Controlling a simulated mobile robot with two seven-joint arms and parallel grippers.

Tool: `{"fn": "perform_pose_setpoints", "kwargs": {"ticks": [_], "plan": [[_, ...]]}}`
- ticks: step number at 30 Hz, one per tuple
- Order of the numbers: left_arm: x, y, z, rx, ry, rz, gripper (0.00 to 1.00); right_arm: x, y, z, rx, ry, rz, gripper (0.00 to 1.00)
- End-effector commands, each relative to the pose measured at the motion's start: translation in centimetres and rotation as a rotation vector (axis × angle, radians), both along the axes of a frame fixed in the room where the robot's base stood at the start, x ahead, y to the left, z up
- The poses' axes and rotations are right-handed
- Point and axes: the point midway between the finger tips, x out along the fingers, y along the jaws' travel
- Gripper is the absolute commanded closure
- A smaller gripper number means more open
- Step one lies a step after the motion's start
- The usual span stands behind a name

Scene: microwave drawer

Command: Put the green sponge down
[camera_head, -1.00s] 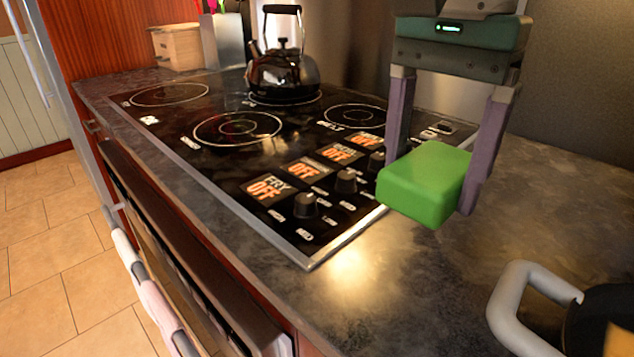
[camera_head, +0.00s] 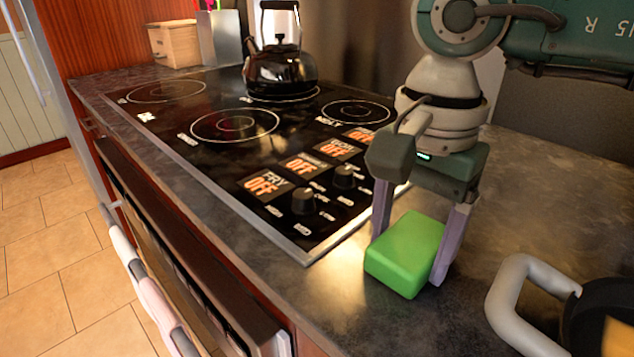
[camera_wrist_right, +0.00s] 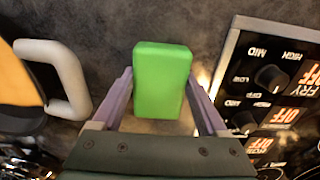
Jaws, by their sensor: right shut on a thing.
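The green sponge (camera_head: 406,254) is a bright green block at the right of the head view, over the dark stone counter (camera_head: 335,300) beside the cooktop's front right edge. My right gripper (camera_head: 407,249) is shut on it, with a purple finger on either side. In the right wrist view the sponge (camera_wrist_right: 162,82) is between the two fingertips (camera_wrist_right: 162,92), with counter around it. Whether its underside touches the counter is hard to tell. My left gripper is not in view.
The black cooktop (camera_head: 245,150) with knobs lies left of the sponge. A kettle (camera_head: 280,68) stands at its back. A pot with a thick grey handle (camera_head: 505,300) is at the front right. Bare counter lies between sponge and pot.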

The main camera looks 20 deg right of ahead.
Motion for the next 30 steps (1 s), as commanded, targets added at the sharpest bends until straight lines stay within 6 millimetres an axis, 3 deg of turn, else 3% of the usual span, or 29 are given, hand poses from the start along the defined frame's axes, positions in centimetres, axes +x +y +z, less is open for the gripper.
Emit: {"fn": "perform_pose_setpoints", "kwargs": {"ticks": [1,7,18,30], "plan": [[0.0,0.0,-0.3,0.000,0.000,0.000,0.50,0.0,0.0,-0.2,0.000,0.000,0.000,0.23],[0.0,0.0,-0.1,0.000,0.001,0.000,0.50,0.0,0.0,-0.1,0.000,0.000,0.000,0.01],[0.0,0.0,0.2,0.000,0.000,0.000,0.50,0.1,0.0,0.8,0.001,-0.003,0.000,0.00],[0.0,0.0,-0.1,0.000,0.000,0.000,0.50,0.1,0.0,9.3,0.000,-0.005,0.000,0.00]]}}
